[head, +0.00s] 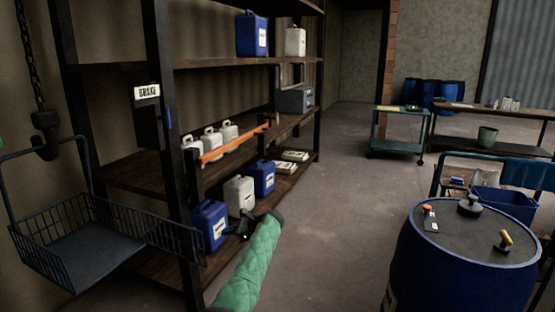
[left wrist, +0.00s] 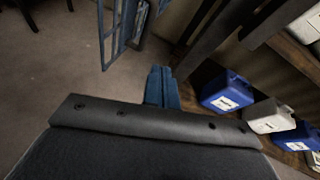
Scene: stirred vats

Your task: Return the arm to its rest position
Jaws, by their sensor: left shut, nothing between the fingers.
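My left arm, in a green quilted sleeve (head: 250,262), reaches in from the bottom of the head view. Its dark gripper (head: 243,227) is in front of the lower shelf, near a white jug (head: 239,195) and a blue jug (head: 209,226). In the left wrist view the two blue fingers (left wrist: 161,88) are together and hold nothing. Blue jugs (left wrist: 227,91) and a white jug (left wrist: 268,116) stand on the shelf to the right there, apart from the fingers. My right gripper is in neither view.
A hanging wire basket (head: 80,255) is at the left, by the shelf post with a BRAKE sign (head: 147,92). An orange bar (head: 232,145) crosses the middle shelf. A blue drum (head: 465,265) stands at the front right. The floor (head: 335,215) between shelf and drum is clear.

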